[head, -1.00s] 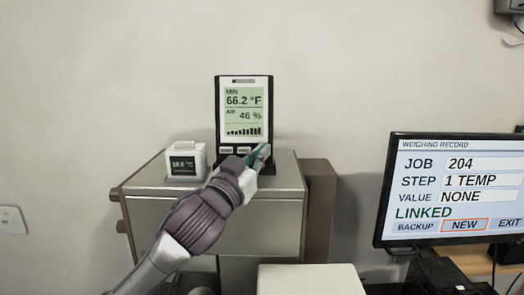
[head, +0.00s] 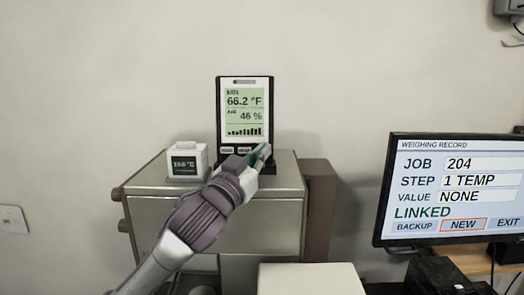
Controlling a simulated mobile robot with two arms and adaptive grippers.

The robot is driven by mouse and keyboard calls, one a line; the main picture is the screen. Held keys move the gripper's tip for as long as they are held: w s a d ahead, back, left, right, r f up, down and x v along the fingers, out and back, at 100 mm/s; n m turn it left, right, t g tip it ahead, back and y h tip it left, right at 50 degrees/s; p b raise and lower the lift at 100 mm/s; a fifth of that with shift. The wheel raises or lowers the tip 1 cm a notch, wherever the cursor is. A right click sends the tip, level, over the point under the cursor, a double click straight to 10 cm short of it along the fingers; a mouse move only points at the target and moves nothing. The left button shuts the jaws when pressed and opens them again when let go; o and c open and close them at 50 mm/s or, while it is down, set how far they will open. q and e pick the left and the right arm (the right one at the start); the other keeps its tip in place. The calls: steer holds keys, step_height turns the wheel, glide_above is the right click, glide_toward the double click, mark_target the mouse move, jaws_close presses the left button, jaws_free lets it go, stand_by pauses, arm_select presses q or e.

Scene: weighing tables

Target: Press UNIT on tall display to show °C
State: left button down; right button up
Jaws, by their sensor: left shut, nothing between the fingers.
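The tall display (head: 245,108) stands upright on a grey cabinet. Its screen reads MIN, 66.2 °F, AIR 46 %, with a row of bars below. My right gripper is not in view.
A small white cube display (head: 187,160) showing a °C reading sits left of the tall display. The grey cabinet (head: 285,187) holds both. A monitor (head: 455,190) at right shows JOB 204, STEP 1 TEMP, VALUE NONE, LINKED. A pale box top (head: 310,280) is in front.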

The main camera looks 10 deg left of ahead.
arm_select(q)
steer(key=shift+a+r, duration=0.3)
steer(key=shift+r, duration=0.25)
stand_by(0.4)
steer(key=shift+d+f, duration=0.1)
steer(key=shift+f, duration=0.05)
steer(key=shift+s+p, duration=0.1)
steer(key=shift+p, duration=0.2)
steer(key=shift+s+d, duration=0.25)
steer(key=shift+s, duration=0.15)
steer(key=s, duration=0.3)
steer(key=shift+s+d+p, duration=0.35)
steer(key=shift+p, duration=0.05)
steer(key=shift+w, duration=0.1)
steer(key=shift+f, duration=0.1)
